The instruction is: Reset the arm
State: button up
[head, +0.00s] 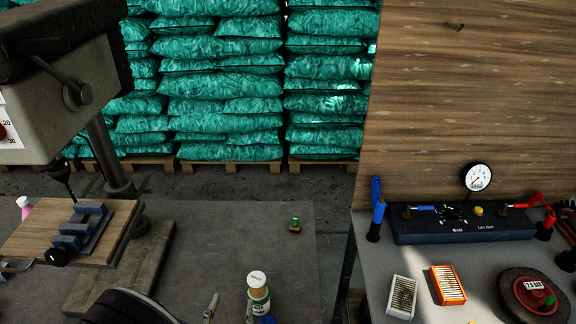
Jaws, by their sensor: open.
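My gripper (231,308) is at the bottom edge of the head view, left of centre. Only what look like its two slim fingertips show, spread apart with nothing visible between them. The rest of the gripper is cut off by the frame. A dark rounded part of my arm shows at the bottom left. A bottle with a white cap (257,281) stands close by the right fingertip; I cannot tell whether they touch.
A drill press (60,90) with a wooden board (35,235) and blue clamp blocks stands left. A small green-topped object (295,224) sits on the grey bench (225,245). A gauge panel (462,226), filters (447,285) and a wheel (533,292) occupy the right table. The bench middle is mostly clear.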

jog(key=w+a+r+n+g+y, duration=0.2)
jog(key=w+a+r+g+y, duration=0.25)
jog(key=r+y, duration=0.2)
jog(key=s+d+r+n+g+h, duration=0.1)
jog(key=s+d+r+g, duration=0.1)
jog(key=d+r, duration=0.65)
jog(key=s+d+r+g+h, duration=0.1)
jog(key=d+r, duration=0.5)
jog(key=d, duration=0.5)
jog(key=s+d+r+g+h, duration=0.1)
jog(key=s+d+r, duration=0.1)
jog(key=s+d, duration=0.5)
jog(key=s+d+r+g+h, duration=0.1)
jog(key=s+d+r+h, duration=0.1)
jog(key=s+d, duration=0.6)
jog(key=shift+s+d+r+m+g, duration=0.2)
jog(key=shift+s+r+m+g, duration=0.15)
jog(key=shift+s+r, duration=0.55)
jog(key=shift+s+f, duration=0.1)
jog(key=shift+f, duration=0.05)
